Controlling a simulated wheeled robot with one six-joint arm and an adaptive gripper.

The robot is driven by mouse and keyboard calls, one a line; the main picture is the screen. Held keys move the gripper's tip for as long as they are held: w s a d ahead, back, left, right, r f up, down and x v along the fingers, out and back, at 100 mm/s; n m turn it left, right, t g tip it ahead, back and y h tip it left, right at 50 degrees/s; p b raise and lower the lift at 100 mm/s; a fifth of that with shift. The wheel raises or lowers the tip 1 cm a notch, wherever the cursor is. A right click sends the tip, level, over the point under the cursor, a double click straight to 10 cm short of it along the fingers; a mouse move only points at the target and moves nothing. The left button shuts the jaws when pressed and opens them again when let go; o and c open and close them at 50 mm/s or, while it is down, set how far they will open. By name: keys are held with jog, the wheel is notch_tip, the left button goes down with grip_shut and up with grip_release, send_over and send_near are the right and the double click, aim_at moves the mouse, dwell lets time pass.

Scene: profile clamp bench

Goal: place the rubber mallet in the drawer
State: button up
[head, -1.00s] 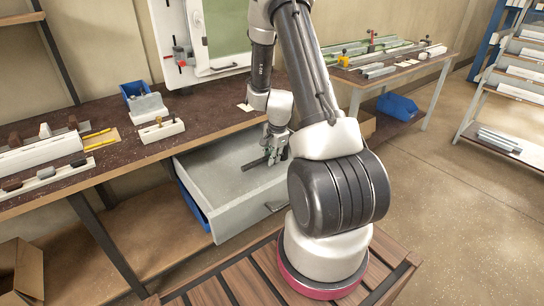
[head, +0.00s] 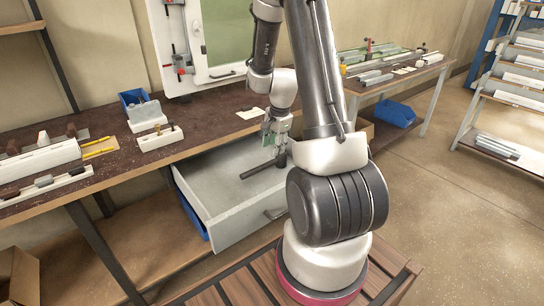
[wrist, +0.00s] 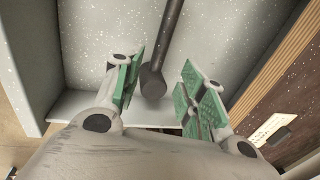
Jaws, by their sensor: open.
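The rubber mallet (head: 262,169) is dark and long and lies on the grey floor of the open drawer (head: 215,180). My gripper (head: 275,142) is above the drawer, over the mallet's right end. In the wrist view my gripper (wrist: 162,66) is open, its green finger pads apart. The mallet (wrist: 169,35) shows beyond and between them, with a gap on both sides. It seems apart from the fingers. Its right end is partly hidden by my gripper in the head view.
The workbench (head: 215,120) above the drawer carries a blue bin (head: 133,98), white blocks and profile pieces at the left. A blue bin (head: 395,111) sits under the far bench. A rack (head: 505,100) stands at the right. The drawer's left half is clear.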

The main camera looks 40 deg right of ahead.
jog(key=s+a+r+n+t, duration=0.1)
jog(key=s+a+r+n, duration=0.25)
jog(key=r, duration=0.55)
jog(key=s+a+r+n, duration=0.3)
jog(key=a+r+n, duration=0.1)
jog(key=r, duration=0.5)
jog(key=s+a+r+n, duration=0.2)
jog(key=s+r+n, duration=0.2)
jog(key=s, duration=0.4)
jog(key=s+a+r+n+t, duration=0.1)
jog(key=s+a+r+n, duration=0.2)
jog(key=s+n, duration=0.3)
jog(key=shift+s+a+r, duration=0.35)
jog(key=shift+s+r, duration=0.25)
jog(key=shift+s, duration=0.65)
jog(key=shift+c, duration=0.4)
